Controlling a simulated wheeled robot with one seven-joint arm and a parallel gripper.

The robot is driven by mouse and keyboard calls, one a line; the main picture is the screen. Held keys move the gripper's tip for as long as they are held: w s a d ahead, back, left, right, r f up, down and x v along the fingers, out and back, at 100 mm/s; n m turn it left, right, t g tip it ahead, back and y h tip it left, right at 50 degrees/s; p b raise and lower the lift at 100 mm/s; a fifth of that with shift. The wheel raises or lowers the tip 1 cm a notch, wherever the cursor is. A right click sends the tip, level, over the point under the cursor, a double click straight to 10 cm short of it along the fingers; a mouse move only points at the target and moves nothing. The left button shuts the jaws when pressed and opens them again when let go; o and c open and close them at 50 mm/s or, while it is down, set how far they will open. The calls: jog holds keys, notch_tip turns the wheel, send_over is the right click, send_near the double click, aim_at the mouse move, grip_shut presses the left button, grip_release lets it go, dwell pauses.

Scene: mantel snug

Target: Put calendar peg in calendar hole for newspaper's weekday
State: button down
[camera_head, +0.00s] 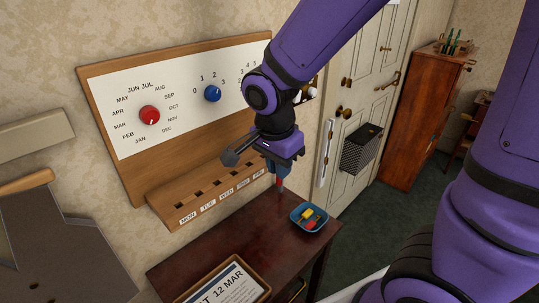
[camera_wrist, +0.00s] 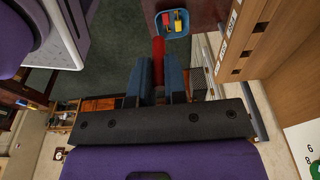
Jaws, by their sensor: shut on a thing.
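My gripper (camera_head: 278,174) is shut on a red peg (camera_wrist: 158,60), which hangs down between the blue fingers; it also shows in the head view (camera_head: 280,184). The peg is above the dark table, near the blue tray. The calendar board (camera_head: 133,178) is on the wall, with a wooden ledge (camera_head: 172,211) below. The ledge has a row of dark square holes labelled MON, TUE, WED and further days; my gripper hides its right end. The holes that show look empty. A framed printed sheet (camera_head: 228,286), perhaps the newspaper, reads "T 12 MAR"; its first letters are unclear.
A blue tray (camera_head: 296,222) on the table (camera_head: 205,254) holds yellow and red pieces; it also shows in the wrist view (camera_wrist: 163,34). Red (camera_head: 149,115) and blue (camera_head: 212,93) knobs stick out of the board. The table's middle is clear.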

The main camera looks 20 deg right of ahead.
jog(key=w, duration=0.5)
jog(key=w+d+f, duration=0.1)
jog(key=w, duration=0.4)
jog(key=w+d, duration=0.1)
jog(key=w, duration=0.4)
jog(key=shift+w+d+f, duration=0.25)
jog(key=shift+w, duration=0.05)
jog(key=shift+f, duration=1.75)
jog(key=shift+f, duration=0.15)
jog(key=c, duration=1.1)
grip_release()
jog(key=shift+c, duration=0.2)
notch_tip(320, 180, up, 12)
jog(key=a, duration=0.1)
jog(key=shift+s+a+r, duration=0.2)
jog(key=shift+s+a, duration=0.1)
jog(key=shift+s, duration=0.1)
